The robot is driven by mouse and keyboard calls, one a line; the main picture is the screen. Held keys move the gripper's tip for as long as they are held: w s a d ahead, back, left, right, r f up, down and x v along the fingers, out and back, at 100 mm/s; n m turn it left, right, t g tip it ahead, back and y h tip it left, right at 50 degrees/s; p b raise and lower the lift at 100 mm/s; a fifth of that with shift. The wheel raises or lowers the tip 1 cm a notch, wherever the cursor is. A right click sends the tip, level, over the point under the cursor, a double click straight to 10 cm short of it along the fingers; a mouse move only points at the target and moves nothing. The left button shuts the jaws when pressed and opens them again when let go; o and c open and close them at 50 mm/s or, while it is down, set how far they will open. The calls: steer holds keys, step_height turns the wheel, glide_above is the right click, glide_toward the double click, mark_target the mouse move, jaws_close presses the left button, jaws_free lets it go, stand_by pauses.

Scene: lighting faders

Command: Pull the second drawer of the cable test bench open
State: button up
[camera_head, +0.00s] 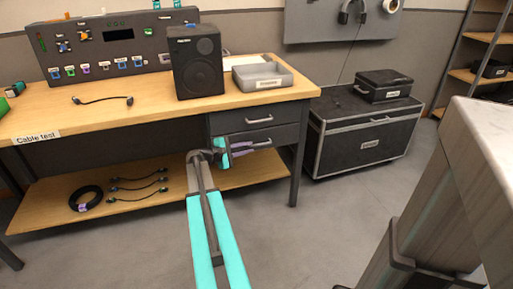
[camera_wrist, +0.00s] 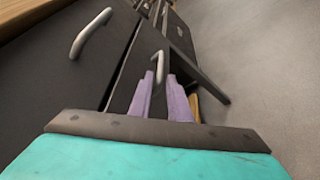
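The cable test bench (camera_head: 150,105) has a wooden top and two dark drawers at its right end. The upper drawer (camera_head: 285,113) and the second drawer (camera_head: 287,134) below it both look shut, each with a pale bar handle. In the wrist view the second drawer's handle (camera_wrist: 160,66) stands just ahead of and between my fingertips. My gripper (camera_head: 246,148), with purple fingers, is in front of the second drawer; its fingers (camera_wrist: 161,76) are apart and empty. I cannot tell whether they touch the handle. The upper drawer's handle (camera_wrist: 90,33) is clear of them.
A speaker (camera_head: 197,62) and a grey tray (camera_head: 262,78) stand on the bench top. Coiled and straight cables lie on the lower shelf (camera_head: 160,195). A black case (camera_head: 360,140) stands right of the bench. The floor in front is open.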

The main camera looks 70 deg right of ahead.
mark_target(257, 145)
steer(key=shift+b+x, duration=0.35)
steer(key=shift+x, duration=2.55)
jaws_close()
